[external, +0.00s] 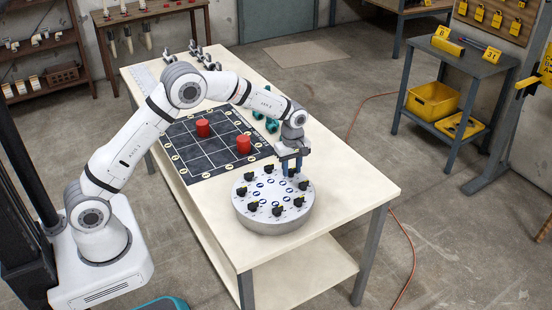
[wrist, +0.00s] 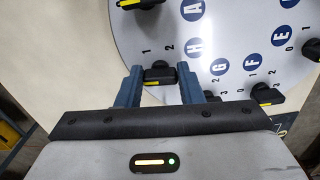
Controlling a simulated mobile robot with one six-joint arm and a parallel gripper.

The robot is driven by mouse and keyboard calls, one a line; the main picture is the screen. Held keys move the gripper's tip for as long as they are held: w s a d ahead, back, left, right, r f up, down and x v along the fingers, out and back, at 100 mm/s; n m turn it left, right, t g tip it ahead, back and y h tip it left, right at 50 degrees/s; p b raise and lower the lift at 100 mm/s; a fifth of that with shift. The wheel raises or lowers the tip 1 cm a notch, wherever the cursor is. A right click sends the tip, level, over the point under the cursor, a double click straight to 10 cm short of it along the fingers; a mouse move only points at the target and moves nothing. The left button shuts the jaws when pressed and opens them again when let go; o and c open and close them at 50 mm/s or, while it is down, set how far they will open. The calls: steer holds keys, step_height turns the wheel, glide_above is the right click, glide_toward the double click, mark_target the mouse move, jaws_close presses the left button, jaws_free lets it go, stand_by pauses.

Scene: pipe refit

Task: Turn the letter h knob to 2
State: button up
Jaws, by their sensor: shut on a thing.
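A round grey dial plate (external: 272,196) stands on the table, with black knobs around its rim and blue letter discs inside. In the wrist view the blue H disc (wrist: 195,43) lies just up and right of a black knob (wrist: 160,70). That knob has a yellow mark, partly hidden at its lower left, and printed 1 and 2 above it. My gripper (wrist: 161,78) has its two blue fingers on either side of this knob, shut on it. In the external view my gripper (external: 291,165) is at the plate's far right rim and hides most of the knob.
Neighbouring knobs stand close by, such as the one beyond the F disc (wrist: 266,95). Two red cylinders (external: 203,128) stand on a black grid mat (external: 190,160) behind the plate. Teal parts (external: 271,125) lie beside the mat. The table's near right corner is clear.

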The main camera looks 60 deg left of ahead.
steer(key=m+b, duration=0.2)
steer(key=m, duration=0.4)
steer(key=shift+s, duration=0.1)
steer(key=m+b, duration=0.1)
steer(key=m, duration=0.4)
steer(key=shift+a, duration=0.1)
steer(key=m, duration=0.6)
steer(key=shift+a+b, duration=0.1)
steer(key=shift+b, duration=0.3)
steer(key=m, duration=0.5)
steer(key=shift+a+r+m, duration=0.1)
steer(key=shift+a+m, duration=0.05)
steer(key=shift+m, duration=0.25)
steer(key=o, duration=1)
steer(key=shift+c, duration=0.2)
